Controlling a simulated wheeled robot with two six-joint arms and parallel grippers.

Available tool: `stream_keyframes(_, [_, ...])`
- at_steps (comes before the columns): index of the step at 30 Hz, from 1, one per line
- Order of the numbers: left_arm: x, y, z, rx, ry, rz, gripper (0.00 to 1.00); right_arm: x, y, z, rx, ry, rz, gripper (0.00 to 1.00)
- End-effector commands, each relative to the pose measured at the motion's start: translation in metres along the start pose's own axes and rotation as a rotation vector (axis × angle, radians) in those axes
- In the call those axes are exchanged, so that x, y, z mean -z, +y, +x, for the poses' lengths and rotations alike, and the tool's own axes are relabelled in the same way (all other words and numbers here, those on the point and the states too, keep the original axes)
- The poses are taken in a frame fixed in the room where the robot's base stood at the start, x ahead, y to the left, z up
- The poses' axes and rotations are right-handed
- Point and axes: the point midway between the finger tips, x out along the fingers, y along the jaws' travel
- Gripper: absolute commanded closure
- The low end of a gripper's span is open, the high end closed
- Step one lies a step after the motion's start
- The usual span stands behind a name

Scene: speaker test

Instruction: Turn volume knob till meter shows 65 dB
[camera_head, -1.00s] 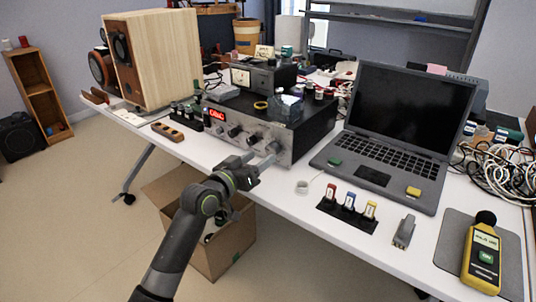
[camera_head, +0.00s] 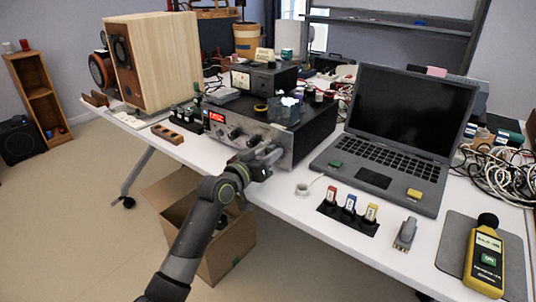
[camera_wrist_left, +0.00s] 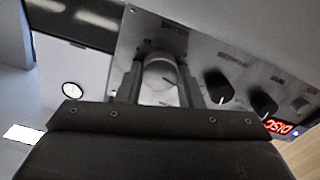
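The amplifier (camera_head: 312,140) stands on the table with its silver front panel toward me. My left gripper (camera_head: 272,153) is at the right part of this panel. In the left wrist view, its two fingers (camera_wrist_left: 160,88) stand on either side of the large silver volume knob (camera_wrist_left: 160,72) and appear shut on it. The knob's front shows a thin dark line. In the head view the gripper hides the knob. The yellow sound meter (camera_head: 484,262) lies on a grey mat at the lower right; its display digits are too small to read. My right gripper is out of view.
Two smaller black knobs (camera_wrist_left: 219,87) sit beside the volume knob, near a red lit display (camera_head: 217,117). A laptop (camera_head: 405,120) stands right of the amplifier. A white ring-shaped roll (camera_head: 302,189) and coloured items in a black holder (camera_head: 347,209) lie in front.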

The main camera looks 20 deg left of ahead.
Motion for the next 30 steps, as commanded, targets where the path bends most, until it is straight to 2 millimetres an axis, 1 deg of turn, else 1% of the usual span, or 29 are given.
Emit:
stream_keyframes(1, [0.0, 0.0, 0.0, 0.0, 0.0, 0.0, 0.85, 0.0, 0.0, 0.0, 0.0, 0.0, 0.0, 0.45])
stream_keyframes(2, [0.0, 0.0, 0.0, 0.0, 0.0, 0.0, 0.89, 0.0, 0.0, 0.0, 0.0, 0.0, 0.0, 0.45])
stream_keyframes(5, [-0.001, 0.0, 0.0, 0.0, 0.0, 0.007, 0.9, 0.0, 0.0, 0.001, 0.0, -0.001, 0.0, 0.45])
stream_keyframes(9, [-0.002, 0.0, 0.0, 0.0, 0.0, 0.071, 0.89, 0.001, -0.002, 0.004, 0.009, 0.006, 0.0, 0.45])
stream_keyframes(12, [-0.001, 0.0, 0.0, -0.001, -0.001, 0.115, 0.89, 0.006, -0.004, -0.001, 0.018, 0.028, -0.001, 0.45])
stream_keyframes(15, [-0.001, 0.0, 0.0, 0.0, -0.001, 0.119, 0.89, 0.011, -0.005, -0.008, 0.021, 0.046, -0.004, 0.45])
stream_keyframes(19, [-0.001, 0.0, 0.0, 0.0, -0.001, 0.118, 0.89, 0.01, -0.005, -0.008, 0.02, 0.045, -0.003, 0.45])
stream_keyframes(20, [-0.001, 0.0, 0.0, 0.0, -0.002, 0.118, 0.64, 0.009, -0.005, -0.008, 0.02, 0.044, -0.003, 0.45])
stream_keyframes(24, [-0.001, 0.0, 0.0, 0.0, -0.001, 0.118, 0.46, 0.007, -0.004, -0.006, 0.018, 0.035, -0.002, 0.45])
stream_keyframes(30, [0.0, 0.0, 0.0, 0.0, -0.001, 0.118, 0.45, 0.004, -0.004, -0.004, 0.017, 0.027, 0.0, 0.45])
